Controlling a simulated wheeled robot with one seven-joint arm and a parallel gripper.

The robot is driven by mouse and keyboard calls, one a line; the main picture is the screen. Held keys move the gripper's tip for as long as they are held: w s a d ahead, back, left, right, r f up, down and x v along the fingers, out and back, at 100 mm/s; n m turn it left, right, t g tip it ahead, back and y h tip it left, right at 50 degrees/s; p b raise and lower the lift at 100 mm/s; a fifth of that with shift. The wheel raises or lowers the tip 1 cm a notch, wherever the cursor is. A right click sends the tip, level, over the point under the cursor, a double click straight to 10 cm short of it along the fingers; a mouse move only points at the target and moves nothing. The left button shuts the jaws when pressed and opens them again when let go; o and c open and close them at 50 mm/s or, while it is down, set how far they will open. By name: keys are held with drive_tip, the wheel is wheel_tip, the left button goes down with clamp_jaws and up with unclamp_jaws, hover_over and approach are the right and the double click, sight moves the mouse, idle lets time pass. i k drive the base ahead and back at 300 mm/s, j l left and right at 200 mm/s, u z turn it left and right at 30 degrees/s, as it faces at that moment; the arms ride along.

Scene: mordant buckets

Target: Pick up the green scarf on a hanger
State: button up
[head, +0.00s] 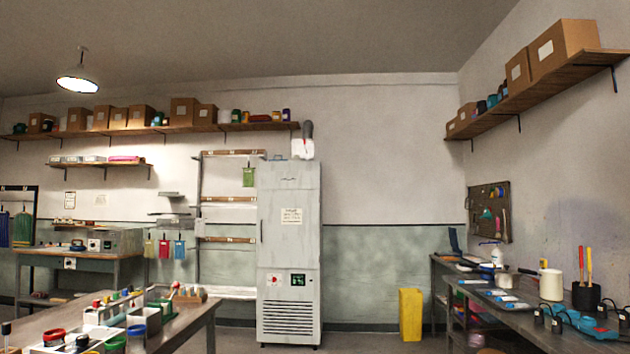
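A small green cloth-like piece (248,177) hangs by a dark hook from the upper rail of the wall rack, just left of the tall grey cabinet. A larger green hanging piece (23,229) shows on a dark rack at the far left, beside a blue one (4,229). A yellow-green piece (149,248), a red one (164,249) and a blue one (179,249) hang lower on the wall. All are too small to tell which is a scarf on a hanger. My gripper is not in view.
The grey cabinet (289,240) stands by the wall rack (228,199). A cluttered table (184,326) fills the lower left; a workbench (85,251) stands behind it. A yellow bin (411,314) and a loaded bench (508,312) are at right. Floor between table and right bench looks clear.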

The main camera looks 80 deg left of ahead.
sight(248, 173)
drive_tip(key=u, duration=3)
